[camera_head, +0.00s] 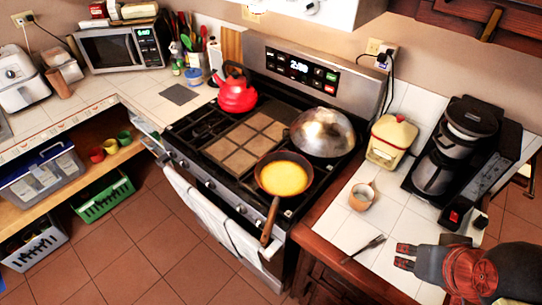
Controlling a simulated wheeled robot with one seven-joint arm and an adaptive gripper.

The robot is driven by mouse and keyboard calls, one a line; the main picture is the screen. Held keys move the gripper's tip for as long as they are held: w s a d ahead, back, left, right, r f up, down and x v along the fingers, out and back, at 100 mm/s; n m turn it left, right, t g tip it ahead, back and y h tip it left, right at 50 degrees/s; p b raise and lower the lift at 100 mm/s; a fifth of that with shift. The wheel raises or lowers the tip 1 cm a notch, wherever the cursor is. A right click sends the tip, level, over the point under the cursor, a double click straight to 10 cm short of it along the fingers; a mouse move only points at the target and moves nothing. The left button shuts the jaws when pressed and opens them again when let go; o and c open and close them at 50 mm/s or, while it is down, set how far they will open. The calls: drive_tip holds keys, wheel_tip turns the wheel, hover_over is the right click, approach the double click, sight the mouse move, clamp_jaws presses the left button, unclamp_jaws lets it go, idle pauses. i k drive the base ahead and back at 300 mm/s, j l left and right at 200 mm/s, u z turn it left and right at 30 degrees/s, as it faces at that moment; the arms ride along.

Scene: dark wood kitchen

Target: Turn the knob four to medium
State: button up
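The stove (222,196) stands in the middle, with a row of several round knobs along its front panel. One knob (210,184) shows near the middle of the row, and another knob (241,209) sits farther right, near the pan handle. Their settings are too small to read, and I cannot tell which is knob four. My gripper (403,257) is at the lower right, above the white tiled counter, well to the right of the knobs. Its two fingers point left and look apart, with nothing between them.
A pan with yellow food (284,178) sits front right; its wooden handle (270,221) overhangs the front edge. A red kettle (237,96) and a domed lid (322,132) are on the stove. A cup (361,198) and fork (364,249) lie left of my gripper.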

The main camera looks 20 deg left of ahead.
sight(260, 222)
drive_tip(key=k+j+u, duration=0.1)
drive_tip(key=j, duration=0.8)
drive_tip(key=j+u, duration=0.1)
drive_tip(key=j, duration=0.85)
drive_tip(key=k, duration=0.05)
